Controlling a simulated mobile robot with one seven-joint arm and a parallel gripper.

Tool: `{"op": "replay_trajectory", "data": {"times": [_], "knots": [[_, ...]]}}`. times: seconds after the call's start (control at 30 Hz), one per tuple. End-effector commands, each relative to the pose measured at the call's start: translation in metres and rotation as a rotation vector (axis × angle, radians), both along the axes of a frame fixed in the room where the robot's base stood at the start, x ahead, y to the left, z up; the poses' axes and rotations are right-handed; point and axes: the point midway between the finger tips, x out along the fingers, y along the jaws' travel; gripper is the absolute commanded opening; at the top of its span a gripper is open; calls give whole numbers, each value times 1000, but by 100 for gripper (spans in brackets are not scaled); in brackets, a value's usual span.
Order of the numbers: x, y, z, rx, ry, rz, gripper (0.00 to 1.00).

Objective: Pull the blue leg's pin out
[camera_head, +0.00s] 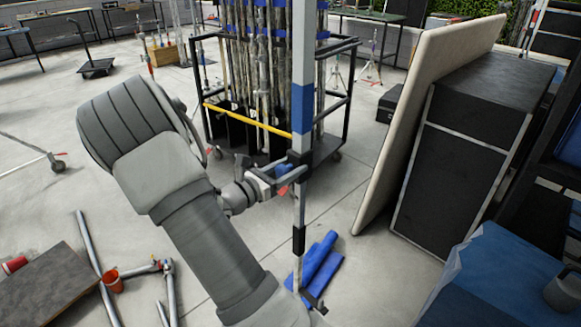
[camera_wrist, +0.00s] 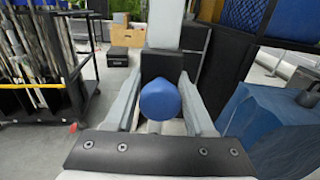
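The leg is an upright grey pole with a blue band (camera_head: 302,108) in the head view, standing right of my arm. A black collar on it sits at my gripper's height. The pin's round blue knob (camera_wrist: 160,101) faces the wrist camera, in front of a black block (camera_wrist: 162,66) on the leg. It also shows as a small blue patch in the head view (camera_head: 284,169). My gripper (camera_wrist: 160,95) has one finger on each side of the knob, with narrow gaps visible, so it looks open around it. The pin's shaft is hidden behind the knob.
A black cart (camera_head: 345,118) full of upright poles stands behind the leg. A tan board (camera_head: 420,110) leans on a black case (camera_head: 455,170) to the right. A blue-covered object (camera_head: 500,275) is at lower right. Blue bags (camera_head: 318,262) lie by the leg's foot.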

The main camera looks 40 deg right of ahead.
Motion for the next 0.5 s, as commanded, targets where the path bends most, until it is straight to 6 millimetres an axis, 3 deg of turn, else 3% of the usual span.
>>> {"op": "replay_trajectory", "data": {"times": [0.03, 0.27, 0.5], "knots": [[0, 0, 0, 0, 0, 0, 43], [0, 0, 0, 0, 0, 0, 1], [0, 0, 0, 0, 0, 0, 0]]}}
